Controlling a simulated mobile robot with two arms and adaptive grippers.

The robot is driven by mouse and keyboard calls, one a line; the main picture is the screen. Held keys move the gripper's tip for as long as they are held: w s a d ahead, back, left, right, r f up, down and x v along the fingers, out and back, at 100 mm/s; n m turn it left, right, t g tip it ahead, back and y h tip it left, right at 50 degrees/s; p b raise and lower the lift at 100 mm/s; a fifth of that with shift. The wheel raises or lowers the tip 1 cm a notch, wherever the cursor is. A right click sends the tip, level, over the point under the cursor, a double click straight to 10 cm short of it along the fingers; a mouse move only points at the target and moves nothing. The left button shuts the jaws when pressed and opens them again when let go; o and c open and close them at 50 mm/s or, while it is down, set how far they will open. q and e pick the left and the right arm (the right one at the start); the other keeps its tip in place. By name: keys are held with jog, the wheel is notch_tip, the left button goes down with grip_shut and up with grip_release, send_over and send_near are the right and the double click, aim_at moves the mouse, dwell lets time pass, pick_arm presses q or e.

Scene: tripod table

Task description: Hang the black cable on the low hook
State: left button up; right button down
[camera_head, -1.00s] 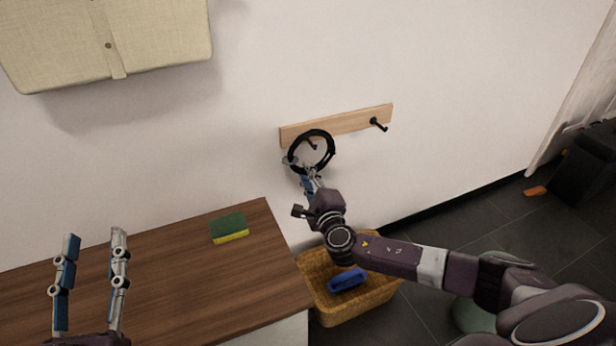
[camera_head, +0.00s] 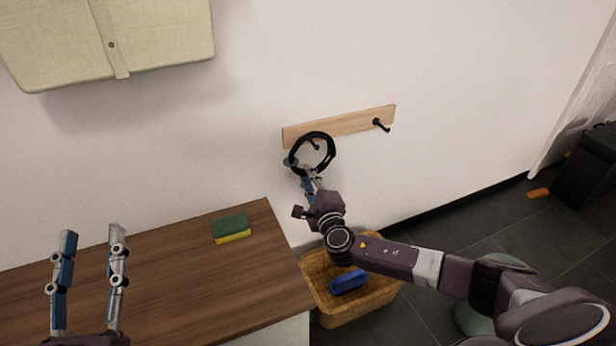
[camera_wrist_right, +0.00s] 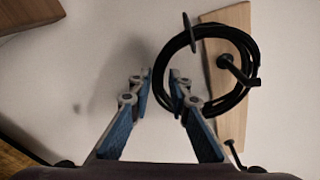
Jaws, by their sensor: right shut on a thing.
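The black cable (camera_head: 332,148) is a coiled ring in front of the left part of a wooden hook rail (camera_head: 350,123). My right gripper (camera_head: 303,170) is shut on its lower left side. In the right wrist view the cable (camera_wrist_right: 243,101) has its left edge at the fingertips (camera_wrist_right: 162,76). A dark hook (camera_wrist_right: 236,70) shows through the ring, its end overlapping the ring's far side. I cannot tell whether the cable rests on it. A second hook (camera_head: 381,125) on the rail's right end is bare. My left gripper (camera_head: 92,235) is open and empty above the wooden counter.
A green and yellow sponge (camera_head: 231,229) lies on the counter (camera_head: 190,275). A wicker basket (camera_head: 345,312) with a blue object (camera_head: 348,281) stands on the floor below the rail. A beige cabinet (camera_head: 160,40) hangs at upper left. The wall around the rail is clear.

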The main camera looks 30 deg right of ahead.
jog(key=c, duration=1.7)
grip_release()
jog(key=s, duration=0.4)
jog(key=s+a, duration=0.1)
jog(key=s, duration=0.3)
jog(key=s+a, duration=0.1)
jog(key=s, duration=0.3)
jog(key=shift+r, duration=0.3)
